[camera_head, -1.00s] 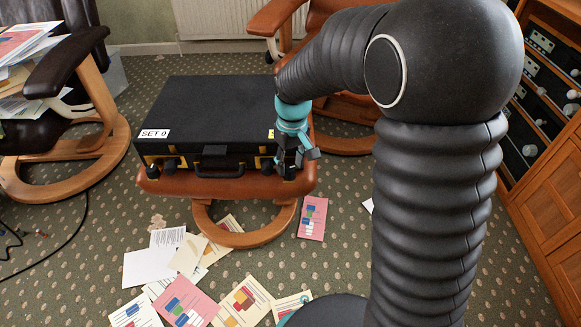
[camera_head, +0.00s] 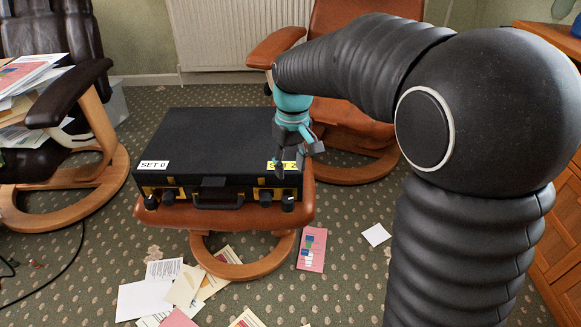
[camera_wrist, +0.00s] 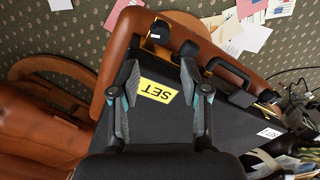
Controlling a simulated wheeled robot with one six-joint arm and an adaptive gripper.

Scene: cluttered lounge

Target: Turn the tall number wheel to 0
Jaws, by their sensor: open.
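A black briefcase (camera_head: 215,140) lies flat on a brown leather footstool (camera_head: 222,216). Its front edge carries dark knobs: two at the left (camera_head: 151,201), under a white "SET 0" label (camera_head: 154,165), and two at the right (camera_head: 288,203), under a yellow "SET 2" label (camera_head: 272,166). I cannot tell which is the tall number wheel, and no digits on the knobs are legible. My gripper (camera_head: 290,168) is open and empty above the right front corner. In the wrist view its fingers (camera_wrist: 160,58) straddle the yellow label, whose number is hidden; the right-hand knobs (camera_wrist: 160,32) lie just beyond.
A carrying handle (camera_head: 218,201) sticks out between the knob pairs. A wooden-armed brown chair (camera_head: 345,130) stands behind at the right, a dark chair (camera_head: 45,125) with papers at the left. Papers (camera_head: 185,285) litter the carpet in front. A wooden cabinet (camera_head: 560,225) stands at the far right.

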